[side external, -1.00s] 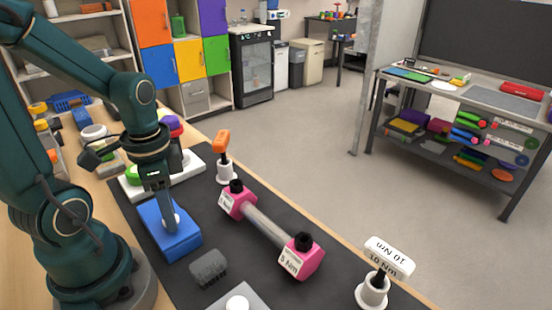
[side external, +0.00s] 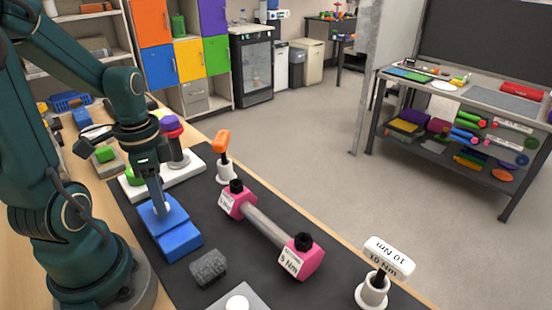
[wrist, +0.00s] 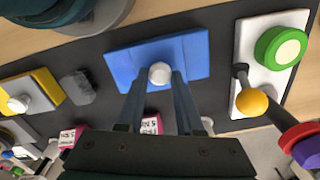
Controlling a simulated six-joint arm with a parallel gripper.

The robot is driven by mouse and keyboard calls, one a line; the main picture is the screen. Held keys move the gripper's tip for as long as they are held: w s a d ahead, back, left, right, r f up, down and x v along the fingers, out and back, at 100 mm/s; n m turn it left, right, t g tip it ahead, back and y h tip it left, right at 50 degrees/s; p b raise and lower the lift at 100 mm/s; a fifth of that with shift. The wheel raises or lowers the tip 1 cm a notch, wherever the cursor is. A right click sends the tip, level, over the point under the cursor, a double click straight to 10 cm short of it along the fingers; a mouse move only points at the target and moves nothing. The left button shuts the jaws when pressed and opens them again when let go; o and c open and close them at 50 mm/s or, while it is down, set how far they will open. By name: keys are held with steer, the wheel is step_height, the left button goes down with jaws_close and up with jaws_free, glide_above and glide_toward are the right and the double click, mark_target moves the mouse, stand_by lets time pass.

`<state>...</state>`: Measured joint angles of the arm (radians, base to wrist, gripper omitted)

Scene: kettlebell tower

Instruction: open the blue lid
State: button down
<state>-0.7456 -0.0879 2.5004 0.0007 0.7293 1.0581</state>
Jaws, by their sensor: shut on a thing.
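The blue lid (side external: 150,209) is a flat blue slab with a white knob (wrist: 160,73) on top. It is shifted toward the back left over a blue base (side external: 183,242), whose front part is uncovered. My gripper (side external: 160,206) points down and is shut on the white knob; its two fingers show on either side of the knob in the wrist view (wrist: 160,78). In the wrist view the lid and base (wrist: 195,55) look like one blue shape, so their edges are hard to separate.
A rough grey block (side external: 209,267) lies in front of the base. A pink dumbbell (side external: 268,231) lies to the right. A white board (side external: 180,180) with a green button and a purple-and-red-topped post stands behind. An orange-handled tool (side external: 222,145) stands at the mat's back edge.

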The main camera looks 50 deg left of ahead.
steer(key=shift+a, duration=1.35)
steer(key=c, duration=0.5)
jaws_free()
steer(key=shift+c, duration=0.2)
steer(key=shift+r, duration=2.55)
steer(key=shift+d, duration=0.1)
